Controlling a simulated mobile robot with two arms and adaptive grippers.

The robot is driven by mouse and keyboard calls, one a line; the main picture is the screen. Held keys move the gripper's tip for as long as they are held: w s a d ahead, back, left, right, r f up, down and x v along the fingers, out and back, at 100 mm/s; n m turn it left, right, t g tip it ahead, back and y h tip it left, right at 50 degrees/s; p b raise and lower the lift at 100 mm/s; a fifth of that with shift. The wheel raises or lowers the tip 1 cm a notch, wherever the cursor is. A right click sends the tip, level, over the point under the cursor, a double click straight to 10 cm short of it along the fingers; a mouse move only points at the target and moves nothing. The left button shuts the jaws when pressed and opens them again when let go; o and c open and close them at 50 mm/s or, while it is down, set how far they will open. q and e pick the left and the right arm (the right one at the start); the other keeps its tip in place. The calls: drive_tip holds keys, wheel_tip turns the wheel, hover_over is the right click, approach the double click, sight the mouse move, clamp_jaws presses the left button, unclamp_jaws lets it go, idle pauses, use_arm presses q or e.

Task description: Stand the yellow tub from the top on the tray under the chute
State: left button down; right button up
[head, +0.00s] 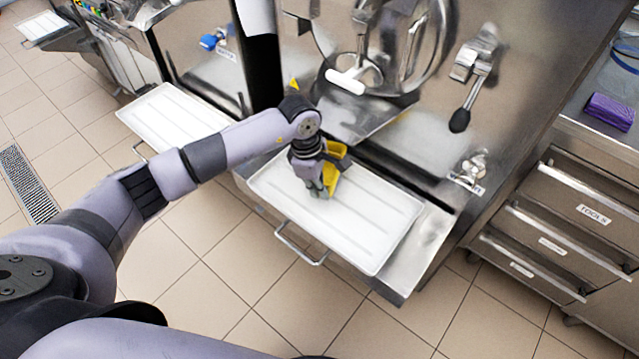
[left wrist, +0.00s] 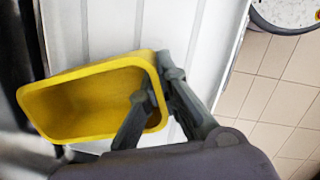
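The yellow tub (head: 337,177) is over the back part of the white ribbed tray (head: 385,232), below the sloping metal chute (head: 372,122) of the freezer. In the left wrist view the tub (left wrist: 85,100) is empty, its opening facing the camera. My left gripper (head: 319,186) is shut on the tub's side wall, one finger inside and one outside (left wrist: 160,82). It partly hides the tub in the head view. I cannot tell whether the tub's base touches the tray. My right gripper is not in view.
A second white tray (head: 172,118) juts out at the left. A front handle (head: 300,246) sticks out from the near tray. A black-knobbed lever (head: 461,119) hangs at right of the chute. A purple item (head: 609,111) lies on the counter above the drawers. The tray's front half is bare.

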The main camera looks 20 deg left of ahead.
sight(322, 205)
use_arm(q)
drive_tip(key=shift+f+b, duration=0.3)
drive_tip(key=shift+f, duration=0.55)
drive_tip(key=shift+f, duration=0.15)
drive_tip(key=shift+f+b, duration=0.6)
drive_tip(key=shift+b, duration=0.05)
drive_tip(key=c, duration=1.7)
unclamp_jaws()
drive_tip(key=shift+r, duration=0.15)
drive_tip(key=r, duration=0.4)
drive_tip(key=a+r, duration=0.1)
drive_tip(key=r, duration=0.2)
drive_tip(key=a+r, duration=0.1)
drive_tip(key=r, duration=0.3)
drive_tip(key=shift+s+r, duration=0.25)
drive_tip(key=shift+r, duration=0.1)
